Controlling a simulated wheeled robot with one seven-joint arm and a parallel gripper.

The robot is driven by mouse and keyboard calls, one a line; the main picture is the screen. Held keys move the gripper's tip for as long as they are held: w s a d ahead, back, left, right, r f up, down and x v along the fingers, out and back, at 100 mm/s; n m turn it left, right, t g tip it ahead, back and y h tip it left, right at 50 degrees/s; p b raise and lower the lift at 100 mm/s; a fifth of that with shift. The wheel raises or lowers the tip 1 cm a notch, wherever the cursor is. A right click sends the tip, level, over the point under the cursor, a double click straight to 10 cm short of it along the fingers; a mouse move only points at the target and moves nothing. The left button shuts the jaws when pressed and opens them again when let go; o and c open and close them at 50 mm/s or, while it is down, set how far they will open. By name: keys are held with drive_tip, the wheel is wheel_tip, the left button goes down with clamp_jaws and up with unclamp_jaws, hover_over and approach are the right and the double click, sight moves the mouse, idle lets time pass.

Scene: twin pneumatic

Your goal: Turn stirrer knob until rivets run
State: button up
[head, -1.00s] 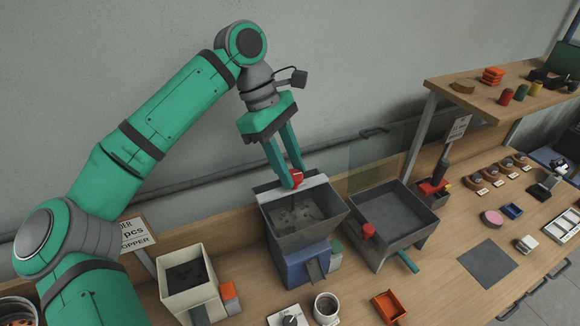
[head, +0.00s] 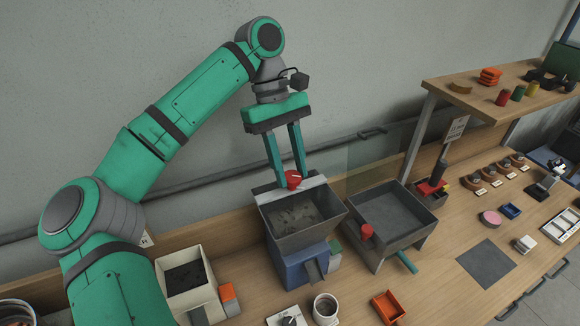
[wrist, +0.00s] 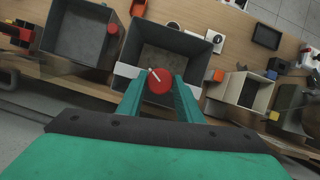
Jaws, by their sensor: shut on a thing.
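The stirrer knob (head: 293,180) is red with a white pointer mark and sits on a pale bar across the back of a grey hopper with a blue base (head: 291,269). My gripper (head: 289,184) comes down from above, with its two green fingers on either side of the knob, shut on it. In the wrist view the knob (wrist: 159,80) shows between the fingertips, its white line pointing to the upper left. Small grey rivets (head: 297,216) lie in the hopper. The chute (head: 314,272) at the front shows no rivets that I can make out.
A cream hopper (head: 190,296) stands to the left and a grey tray with a red knob (head: 386,215) to the right. A white cup (head: 326,308) and an orange bin (head: 388,306) stand in front. A clear panel and a shelf rise at the right.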

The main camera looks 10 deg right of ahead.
drive_tip(key=o, duration=1)
drive_tip(key=shift+v, duration=5.4)
